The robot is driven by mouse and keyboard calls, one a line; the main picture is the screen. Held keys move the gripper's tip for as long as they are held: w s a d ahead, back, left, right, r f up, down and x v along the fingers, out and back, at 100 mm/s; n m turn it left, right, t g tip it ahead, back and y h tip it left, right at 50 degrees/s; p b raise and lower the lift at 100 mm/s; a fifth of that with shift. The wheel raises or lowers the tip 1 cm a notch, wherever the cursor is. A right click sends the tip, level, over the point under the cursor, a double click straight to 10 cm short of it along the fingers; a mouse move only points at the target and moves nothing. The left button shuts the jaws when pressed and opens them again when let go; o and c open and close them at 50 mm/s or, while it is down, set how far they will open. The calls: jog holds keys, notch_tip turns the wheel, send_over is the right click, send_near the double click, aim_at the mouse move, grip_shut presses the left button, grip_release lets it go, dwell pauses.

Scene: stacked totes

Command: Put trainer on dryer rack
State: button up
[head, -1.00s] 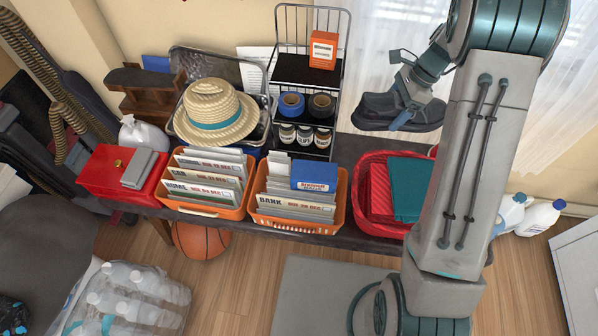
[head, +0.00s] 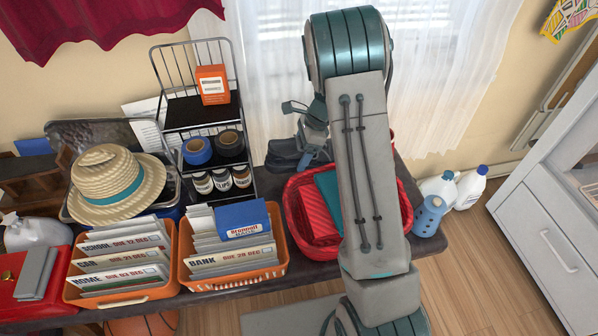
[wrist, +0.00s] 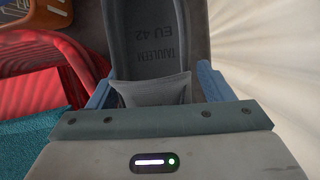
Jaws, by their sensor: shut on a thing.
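The trainer is a dark grey shoe (head: 284,154), seen behind the red basket in the head view and partly hidden by my arm. In the wrist view the trainer (wrist: 152,35) shows its insole, printed with a name and "EU 42", and its grey tongue. My gripper (head: 312,152) is shut on it. In the wrist view the blue fingers of my gripper (wrist: 155,88) are on both sides of the shoe. A pale railed frame (head: 563,95) at the upper right may be the dryer rack; I cannot tell surely.
A red basket (head: 294,222) with folded cloths stands on the dark table in front of the trainer. A black wire shelf (head: 205,118) with jars and tape is to the left, behind orange file baskets (head: 235,279). Bottles (head: 428,217) and a white cabinet (head: 555,215) are right.

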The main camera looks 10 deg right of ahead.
notch_tip(320, 180, down, 6)
jog(key=shift+f+b, duration=0.25)
jog(key=shift+b, duration=0.65)
jog(key=shift+r, duration=0.1)
jog(key=o, duration=1.2)
